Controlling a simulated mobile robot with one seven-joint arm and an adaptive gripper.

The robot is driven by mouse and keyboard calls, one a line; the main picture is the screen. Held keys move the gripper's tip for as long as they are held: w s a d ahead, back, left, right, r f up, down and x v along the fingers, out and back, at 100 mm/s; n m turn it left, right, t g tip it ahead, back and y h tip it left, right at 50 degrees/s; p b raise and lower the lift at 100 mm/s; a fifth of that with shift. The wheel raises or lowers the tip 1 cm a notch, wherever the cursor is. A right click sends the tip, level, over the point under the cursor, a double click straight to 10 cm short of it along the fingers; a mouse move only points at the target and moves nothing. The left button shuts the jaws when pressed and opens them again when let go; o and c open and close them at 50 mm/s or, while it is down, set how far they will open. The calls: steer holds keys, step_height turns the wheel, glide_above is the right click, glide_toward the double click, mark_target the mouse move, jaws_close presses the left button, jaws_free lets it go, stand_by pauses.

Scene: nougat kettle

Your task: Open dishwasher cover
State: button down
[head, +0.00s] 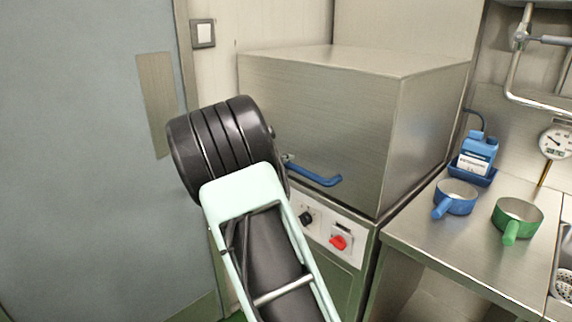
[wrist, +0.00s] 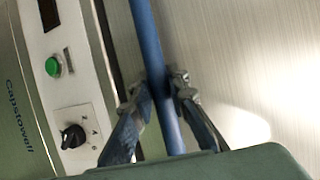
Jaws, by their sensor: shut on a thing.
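The dishwasher cover (head: 320,115) is a brushed steel box, standing lowered over the machine's front panel. Its blue bar handle (head: 318,178) runs along the lower front edge; the left part is hidden behind my arm. In the wrist view the handle (wrist: 146,45) runs from the top down between the fingers, with the steel cover face (wrist: 240,60) to its right. My gripper (wrist: 160,88) is shut on the handle, one finger on each side. In the head view my arm hides the gripper.
The control panel (head: 322,232) below has a black knob and a red knob; the wrist view shows a green button (wrist: 53,66). At right, a steel counter (head: 440,245) holds a blue pan (head: 457,194), a green pan (head: 520,212) and a blue bottle (head: 478,150). A grey door (head: 80,150) is at left.

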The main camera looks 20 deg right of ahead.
steer(key=shift+r, duration=0.1)
step_height(320, 180, up, 35)
steer(key=p, duration=2)
steer(key=shift+p, duration=0.4)
steer(key=c, duration=1.8)
jaws_free()
steer(key=shift+c, duration=0.2)
steer(key=shift+a, duration=0.1)
steer(key=v, duration=1.2)
steer(key=shift+r, duration=0.15)
